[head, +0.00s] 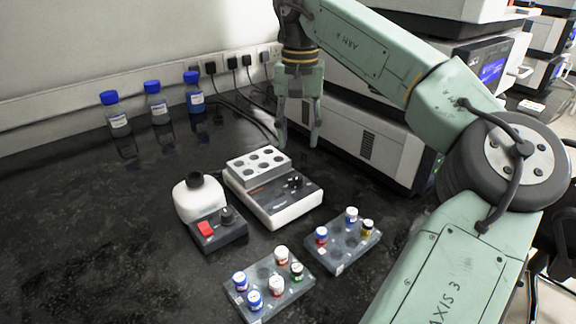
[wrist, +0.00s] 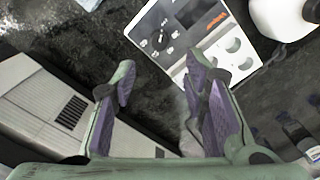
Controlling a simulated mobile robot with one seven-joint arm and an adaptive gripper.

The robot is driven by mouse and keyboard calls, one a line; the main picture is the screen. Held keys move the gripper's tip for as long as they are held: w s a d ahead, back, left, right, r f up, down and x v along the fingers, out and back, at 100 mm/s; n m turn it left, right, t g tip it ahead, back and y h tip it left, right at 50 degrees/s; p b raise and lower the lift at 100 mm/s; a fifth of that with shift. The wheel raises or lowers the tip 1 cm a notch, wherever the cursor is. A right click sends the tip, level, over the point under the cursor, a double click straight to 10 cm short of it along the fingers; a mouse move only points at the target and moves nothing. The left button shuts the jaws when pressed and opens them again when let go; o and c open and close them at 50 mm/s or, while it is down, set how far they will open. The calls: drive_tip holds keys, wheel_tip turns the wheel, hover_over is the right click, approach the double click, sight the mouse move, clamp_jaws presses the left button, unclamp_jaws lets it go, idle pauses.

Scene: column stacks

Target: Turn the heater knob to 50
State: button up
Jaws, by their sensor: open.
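The heater (head: 272,203) is a white box with a dark top panel and a grey block with round holes. Its black knob (head: 295,181) sits at the right of the panel. In the wrist view the heater (wrist: 217,17) is at the top, with the knob (wrist: 160,40) on a dark dial face with small white marks, too small to read. My gripper (head: 298,141) is open and empty, pointing down behind and above the heater, apart from the knob. In the wrist view my spread fingers (wrist: 160,72) lie below the knob.
A mixer (head: 217,228) with a red switch stands left of the heater. Two vial racks (head: 298,293) (head: 328,254) stand in front. Blue-capped bottles (head: 160,110) stand at the back left. Large white instruments (head: 375,140) stand right of my gripper.

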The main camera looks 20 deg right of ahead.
sight(298, 176)
wheel_tip(298, 176, down, 10)
drive_tip(key=shift+s+f, duration=0.1)
drive_tip(key=shift+s, duration=0.05)
drive_tip(key=shift+c, duration=0.2)
clamp_jaws()
idle(0.5)
